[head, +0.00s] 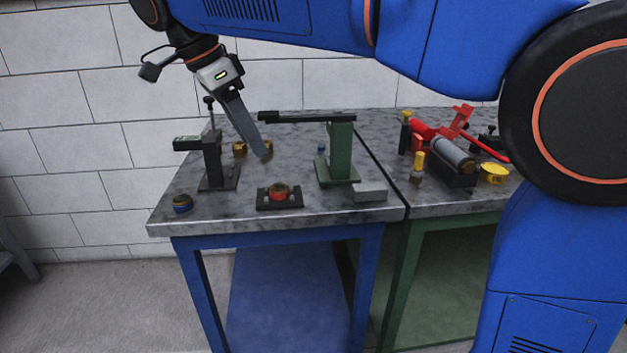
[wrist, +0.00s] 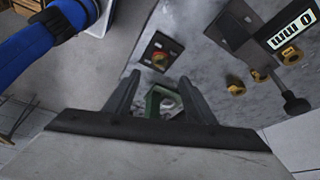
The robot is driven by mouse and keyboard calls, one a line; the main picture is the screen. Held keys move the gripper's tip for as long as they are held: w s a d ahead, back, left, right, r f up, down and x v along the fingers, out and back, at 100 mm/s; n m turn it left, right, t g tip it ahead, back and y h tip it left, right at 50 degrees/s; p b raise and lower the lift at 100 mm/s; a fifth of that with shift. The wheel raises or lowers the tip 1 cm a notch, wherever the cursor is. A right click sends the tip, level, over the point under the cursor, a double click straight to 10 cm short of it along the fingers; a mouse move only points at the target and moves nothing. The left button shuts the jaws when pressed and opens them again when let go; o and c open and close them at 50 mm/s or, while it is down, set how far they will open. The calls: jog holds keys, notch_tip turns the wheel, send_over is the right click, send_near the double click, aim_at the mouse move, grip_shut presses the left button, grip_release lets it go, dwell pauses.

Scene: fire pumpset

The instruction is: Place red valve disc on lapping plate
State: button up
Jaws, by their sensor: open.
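I cannot tell for sure which piece is the lapping plate. My gripper (head: 262,157) hangs above the bench, behind and left of the disc. In the wrist view my gripper (wrist: 156,92) is open, its two fingers apart with nothing held between them.
A green stand (head: 341,152) with a black arm is right of the disc. A dark gauge stand (head: 212,160) is at left, with brass pieces (head: 240,149) behind. A red tool (head: 460,120) is on the right bench.

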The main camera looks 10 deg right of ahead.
jog(key=shift+d, duration=0.1)
jog(key=s+d+f+n+y, duration=0.1)
jog(key=s+d+f+n, duration=0.25)
jog(key=d, duration=0.65)
jog(key=s+d+f+n+y, duration=0.25)
jog(key=d+f, duration=0.25)
jog(key=d, duration=0.5)
jog(key=s+d+f+n+t, duration=0.1)
jog(key=s+d+f+n, duration=0.3)
jog(key=f, duration=0.4)
jog(key=s+d+f+n+t, duration=0.2)
jog(key=s+d+f+n, duration=0.2)
jog(key=s+d+f, duration=0.3)
notch_tip(320, 180, down, 2)
jog(key=shift+s+d+f+y, duration=0.25)
jog(key=shift+s+y, duration=0.1)
jog(key=shift+s, duration=0.8)
